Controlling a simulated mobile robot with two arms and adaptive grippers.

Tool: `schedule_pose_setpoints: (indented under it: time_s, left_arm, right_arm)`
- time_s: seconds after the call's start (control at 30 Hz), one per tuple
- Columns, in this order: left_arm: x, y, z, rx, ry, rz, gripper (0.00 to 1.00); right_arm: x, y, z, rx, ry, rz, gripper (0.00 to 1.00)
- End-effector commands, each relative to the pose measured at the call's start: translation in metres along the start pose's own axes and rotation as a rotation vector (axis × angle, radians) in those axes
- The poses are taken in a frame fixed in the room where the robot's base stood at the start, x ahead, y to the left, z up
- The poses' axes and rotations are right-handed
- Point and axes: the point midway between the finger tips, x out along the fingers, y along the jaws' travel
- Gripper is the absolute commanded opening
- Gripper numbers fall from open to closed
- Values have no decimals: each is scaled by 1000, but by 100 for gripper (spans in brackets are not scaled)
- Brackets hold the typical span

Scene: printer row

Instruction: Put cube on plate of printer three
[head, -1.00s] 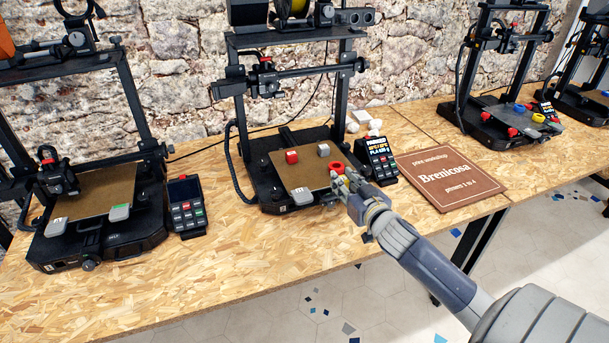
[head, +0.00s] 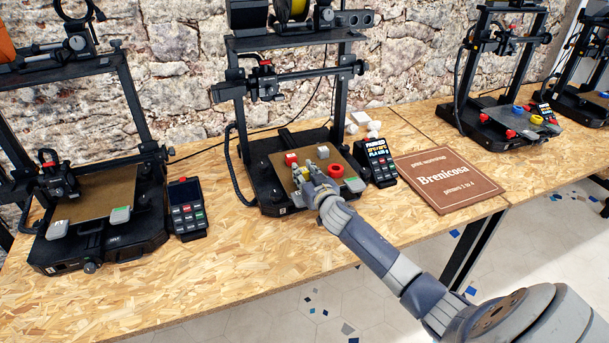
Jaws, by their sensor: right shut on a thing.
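My right gripper (head: 307,172) is over the front middle of the brown plate (head: 283,180) of the middle printer. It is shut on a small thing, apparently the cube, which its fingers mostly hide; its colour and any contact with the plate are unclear. A red cube-like block (head: 291,158) with a pale top lies on this plate behind the gripper. A small grey block (head: 323,152) is just behind the fingertips. A red ring (head: 336,171) lies to their right. My left gripper is out of view.
The left printer (head: 97,240) has a brown plate with grey clips. A control box (head: 378,162) stands right of the middle printer, beside a brown sign (head: 449,182). Another printer (head: 490,125) at the right carries red, blue and yellow pieces. The table front (head: 240,255) is clear.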

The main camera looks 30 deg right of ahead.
Motion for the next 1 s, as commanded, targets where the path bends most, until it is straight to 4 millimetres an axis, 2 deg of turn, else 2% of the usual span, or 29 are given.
schedule_pose_setpoints:
  time_s: [0.13,0.5,0.53,0.6,1.0]
  left_arm:
    - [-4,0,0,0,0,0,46]
    - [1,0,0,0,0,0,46]
    - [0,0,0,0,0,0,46]
    - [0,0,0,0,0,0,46]
    - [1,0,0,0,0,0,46]
  right_arm:
    - [2,0,9,2,3,0,13]
    - [2,0,15,1,3,0,13]
    - [2,0,13,0,3,-1,32]
    - [2,0,13,0,3,-1,46]
    - [2,0,13,-1,4,-1,46]
